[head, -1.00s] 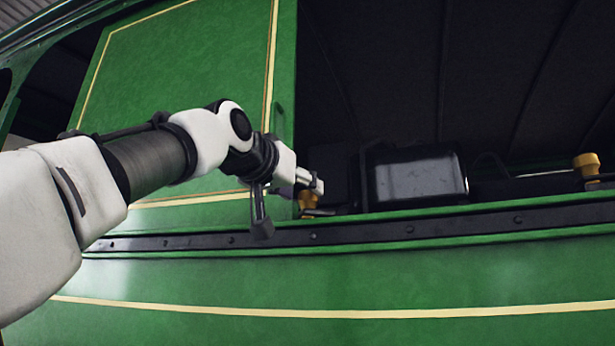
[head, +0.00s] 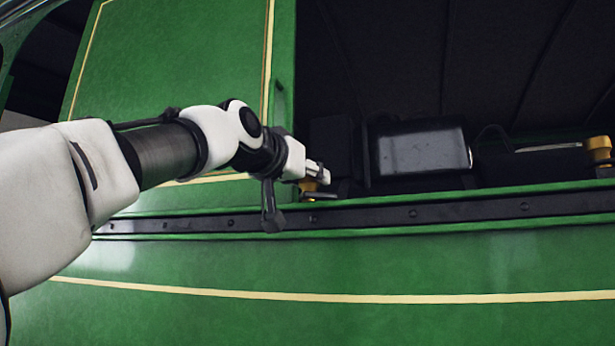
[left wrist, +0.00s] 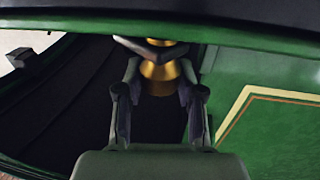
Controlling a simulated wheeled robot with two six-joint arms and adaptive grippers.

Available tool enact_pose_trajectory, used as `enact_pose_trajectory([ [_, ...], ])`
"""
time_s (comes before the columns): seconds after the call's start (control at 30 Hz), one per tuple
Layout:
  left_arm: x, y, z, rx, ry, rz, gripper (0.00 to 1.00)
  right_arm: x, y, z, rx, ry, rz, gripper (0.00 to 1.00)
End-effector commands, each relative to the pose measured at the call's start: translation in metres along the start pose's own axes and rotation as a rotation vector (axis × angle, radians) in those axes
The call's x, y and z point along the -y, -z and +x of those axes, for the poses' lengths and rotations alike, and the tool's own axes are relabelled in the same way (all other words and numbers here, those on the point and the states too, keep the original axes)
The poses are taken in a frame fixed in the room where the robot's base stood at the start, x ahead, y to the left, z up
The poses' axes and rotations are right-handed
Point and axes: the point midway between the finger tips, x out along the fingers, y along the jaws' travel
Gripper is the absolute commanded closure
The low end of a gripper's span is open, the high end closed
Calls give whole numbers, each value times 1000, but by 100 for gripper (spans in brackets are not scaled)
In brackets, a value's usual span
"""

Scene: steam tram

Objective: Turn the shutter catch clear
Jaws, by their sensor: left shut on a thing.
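The shutter catch (head: 309,187) is a small brass piece on the sill, at the lower right corner of the green shutter (head: 180,85). My left gripper (head: 318,175) is at the catch, and its fingers hide part of it. In the left wrist view the brass body of the catch (left wrist: 161,71) sits between my left fingers (left wrist: 158,100), with a dark bar across its top. The fingers are shut on it. Which way the bar points is hard to tell in the head view. My right gripper is not in view.
A dark, glossy box (head: 420,147) stands inside the opening, right of the catch. A second brass fitting (head: 598,150) is at the far right of the sill. A dark riveted rail (head: 410,213) runs below the sill. The opening above the box is clear.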

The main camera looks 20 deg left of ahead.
Motion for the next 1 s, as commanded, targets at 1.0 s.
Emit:
enact_pose_trajectory([
  [1.0, 0, 0, 2, 3, -615, -1, 97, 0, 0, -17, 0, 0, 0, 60],
])
